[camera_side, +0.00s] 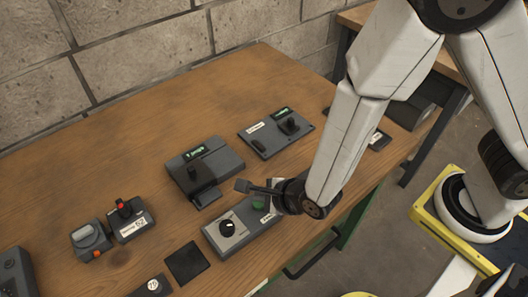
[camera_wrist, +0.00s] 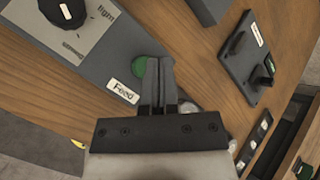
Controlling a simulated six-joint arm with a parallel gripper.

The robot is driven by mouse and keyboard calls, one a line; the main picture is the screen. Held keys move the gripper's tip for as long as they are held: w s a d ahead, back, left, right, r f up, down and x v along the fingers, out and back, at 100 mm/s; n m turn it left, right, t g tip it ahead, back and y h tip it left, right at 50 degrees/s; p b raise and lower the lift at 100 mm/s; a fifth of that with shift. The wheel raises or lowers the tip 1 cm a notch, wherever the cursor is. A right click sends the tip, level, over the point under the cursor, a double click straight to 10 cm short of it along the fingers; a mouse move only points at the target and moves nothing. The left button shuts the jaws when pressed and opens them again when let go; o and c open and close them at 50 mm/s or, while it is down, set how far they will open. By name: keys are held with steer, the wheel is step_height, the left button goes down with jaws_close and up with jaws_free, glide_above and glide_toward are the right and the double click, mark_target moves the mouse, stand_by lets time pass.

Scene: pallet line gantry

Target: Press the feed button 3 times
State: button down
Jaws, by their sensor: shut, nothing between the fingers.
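The feed button is a green round button (camera_side: 259,202) on a grey control box (camera_side: 243,238). In the wrist view the green button (camera_wrist: 140,66) is partly hidden behind my fingers, beside a white label reading "Feed" (camera_wrist: 122,91). My gripper (camera_side: 242,186) is shut and empty, over the button end of the box in the side view. In the wrist view my gripper's fingertips (camera_wrist: 159,64) overlap the right side of the button. I cannot tell whether they touch it.
The same box carries a black dial (camera_side: 227,228). Behind it stand a device with a green display (camera_side: 205,165) and a joystick panel (camera_side: 276,132). Small switch boxes (camera_side: 130,218) sit to the left, and a black square plate (camera_side: 186,263) lies near the front edge.

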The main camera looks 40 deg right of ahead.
mark_target(262, 204)
steer(key=shift+f, duration=0.95)
stand_by(1.6)
steer(key=shift+r, duration=0.15)
stand_by(0.3)
steer(key=shift+r, duration=0.8)
steer(key=shift+r, duration=0.1)
steer(key=shift+r, duration=2.4)
steer(key=shift+r, duration=0.1)
stand_by(0.9)
steer(key=shift+r, duration=1.8)
